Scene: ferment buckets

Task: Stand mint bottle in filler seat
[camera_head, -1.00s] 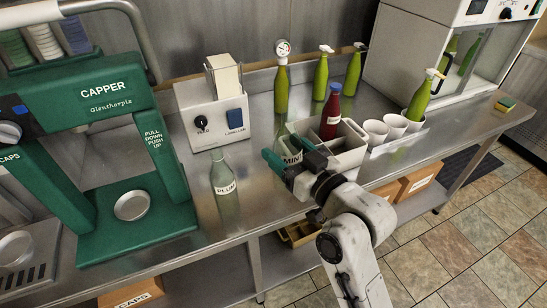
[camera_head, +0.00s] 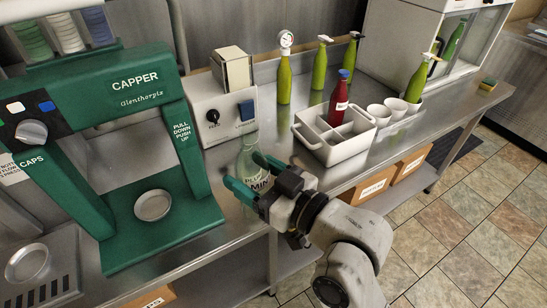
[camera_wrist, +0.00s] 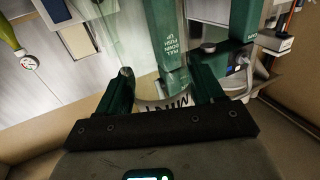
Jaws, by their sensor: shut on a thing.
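My gripper (camera_head: 251,175) is shut on the clear mint bottle (camera_head: 259,186), whose label partly shows between the teal fingers. In the wrist view the bottle's white label (camera_wrist: 166,104) sits between the two fingers (camera_wrist: 163,84). The bottle's lower part is hidden in the head view. The filler's upper part is out of view.
The green capper (camera_head: 130,85) with an empty round plate (camera_head: 153,204) stands between my gripper and the steel tray. Behind are the labeller (camera_head: 222,115), a white caddy (camera_head: 333,146) holding a red bottle (camera_head: 338,105), white cups (camera_head: 379,115) and several green bottles (camera_head: 284,80).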

